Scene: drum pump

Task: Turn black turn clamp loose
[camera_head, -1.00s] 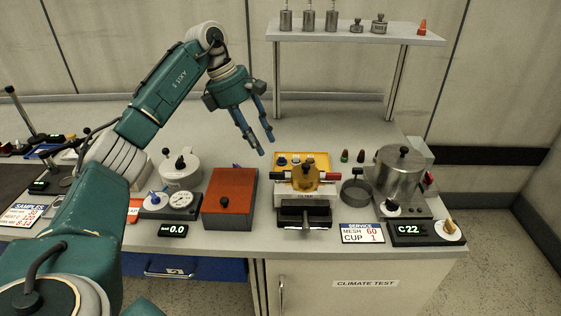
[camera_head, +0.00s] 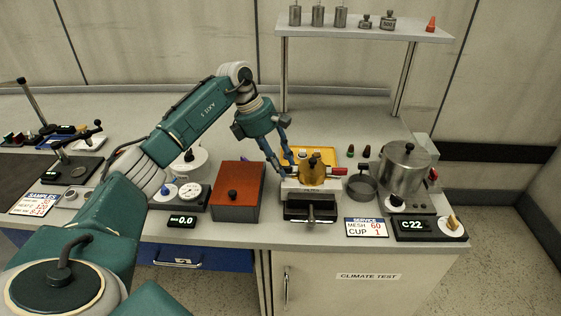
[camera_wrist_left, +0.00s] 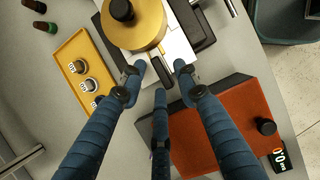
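A gold-coloured round housing (camera_head: 313,168) with a black knob on top sits on a white block on the bench. It also shows at the top of the left wrist view (camera_wrist_left: 135,22). A black bar-shaped clamp (camera_wrist_left: 160,72) sticks out from the housing's side towards my gripper. My left gripper (camera_head: 283,163) is open at the housing's left side, fingers pointing down. In the left wrist view its blue fingertips (camera_wrist_left: 158,84) stand around the end of the black clamp, with gaps visible. Contact cannot be told. My right gripper is not in view.
An orange-topped box (camera_head: 238,185) stands close left of the housing. A yellow tray (camera_head: 318,153) with small knobs lies behind it. A red handle (camera_head: 338,171) sticks out right, near a dark sieve ring (camera_head: 362,187) and a steel pot (camera_head: 404,170).

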